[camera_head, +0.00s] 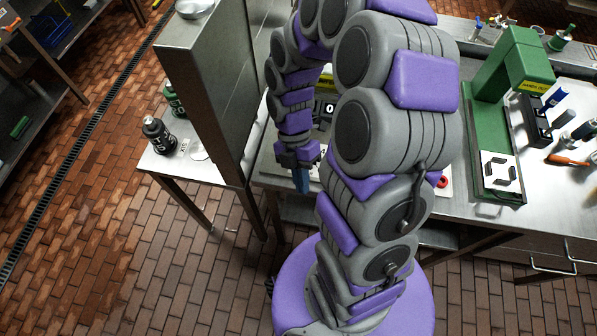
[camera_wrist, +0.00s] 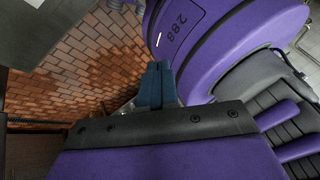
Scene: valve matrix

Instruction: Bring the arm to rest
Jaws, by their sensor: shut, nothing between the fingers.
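My arm is raised and folded over my round purple base in the head view. My gripper (camera_head: 301,180) hangs from the end of the arm, pointing down, just in front of the workbench edge. Its blue fingers are together and hold nothing. In the wrist view the shut fingers (camera_wrist: 157,86) point toward the brick floor and my own purple body part marked 288. Part of the workbench behind the arm is hidden.
A steel bench (camera_head: 555,185) runs behind the arm, with a green press (camera_head: 518,65) and several tools at right. A tall steel panel (camera_head: 215,90) stands left of the arm. A black bottle (camera_head: 155,135) stands on the left table. Brick floor (camera_head: 110,220) is open at left.

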